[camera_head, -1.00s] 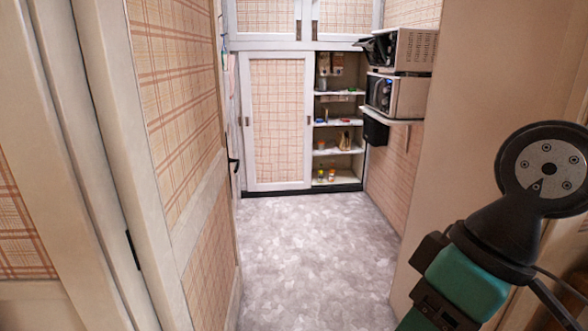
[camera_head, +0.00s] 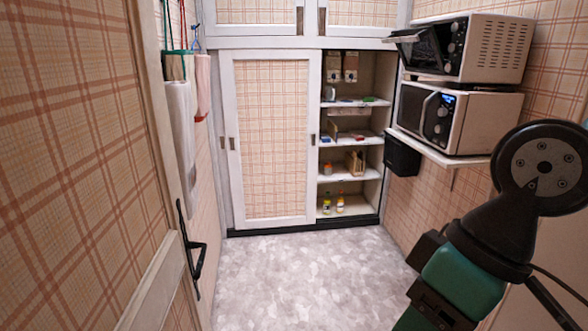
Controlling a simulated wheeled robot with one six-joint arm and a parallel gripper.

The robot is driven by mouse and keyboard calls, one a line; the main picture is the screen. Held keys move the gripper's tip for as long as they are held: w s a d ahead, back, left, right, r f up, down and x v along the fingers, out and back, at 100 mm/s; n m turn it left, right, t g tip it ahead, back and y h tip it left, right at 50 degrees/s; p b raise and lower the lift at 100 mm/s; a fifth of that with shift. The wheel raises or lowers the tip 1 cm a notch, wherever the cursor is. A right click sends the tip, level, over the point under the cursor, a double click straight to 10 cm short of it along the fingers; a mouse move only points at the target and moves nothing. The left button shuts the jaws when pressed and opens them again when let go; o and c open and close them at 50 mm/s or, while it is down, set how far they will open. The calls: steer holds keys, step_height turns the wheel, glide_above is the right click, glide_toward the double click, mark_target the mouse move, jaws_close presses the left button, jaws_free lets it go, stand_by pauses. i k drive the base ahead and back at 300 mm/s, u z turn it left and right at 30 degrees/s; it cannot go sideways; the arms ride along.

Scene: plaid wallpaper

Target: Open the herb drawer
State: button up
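I cannot make out a herb drawer in this view. At the back stands a white cupboard with a plaid sliding door (camera_head: 272,140) that covers its left part. Its right part is open and shows shelves (camera_head: 352,142) with small jars, packets and boxes. Two small bottles (camera_head: 333,205) stand on the lowest shelf. My arm shows at the lower right, but my gripper is out of the picture.
A plaid door with a black handle (camera_head: 191,250) stands open along the left. Two ovens, an upper one (camera_head: 468,47) and a lower one (camera_head: 455,117), sit on the right wall above a black box (camera_head: 402,155). The grey floor (camera_head: 300,275) ahead is clear.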

mark_target(355, 109)
steer(key=i, duration=4.7)
steer(key=z, duration=0.05)
